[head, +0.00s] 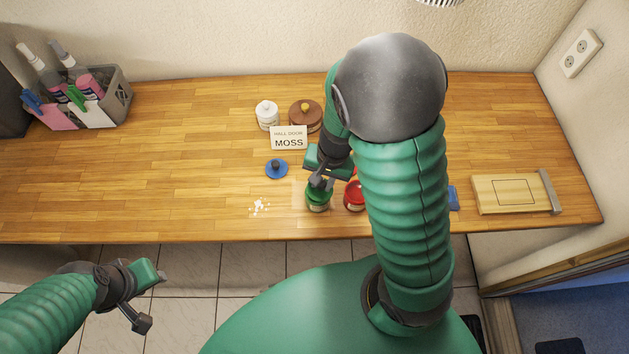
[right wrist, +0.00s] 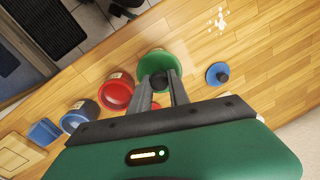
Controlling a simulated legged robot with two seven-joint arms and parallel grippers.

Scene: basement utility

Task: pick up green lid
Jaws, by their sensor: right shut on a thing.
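The green lid (right wrist: 152,60) is a round disc with a dark knob in the right wrist view. My right gripper (right wrist: 160,86) is shut on its knob, a finger on each side. In the head view my right gripper (head: 322,181) is directly above the green jar (head: 318,203) near the table's front edge. The fingers partly hide the lid there, and I cannot tell whether it touches the jar. My left gripper (head: 152,297) is open and empty, in front of the table at the lower left.
A red jar (head: 354,197) stands close right of the green jar. A blue lid (head: 276,169), white scraps (head: 259,206), a MOSS sign (head: 289,138), a white jar (head: 267,115) and a brown pot (head: 305,114) are nearby. A wooden board (head: 512,194) lies right. The table's left middle is clear.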

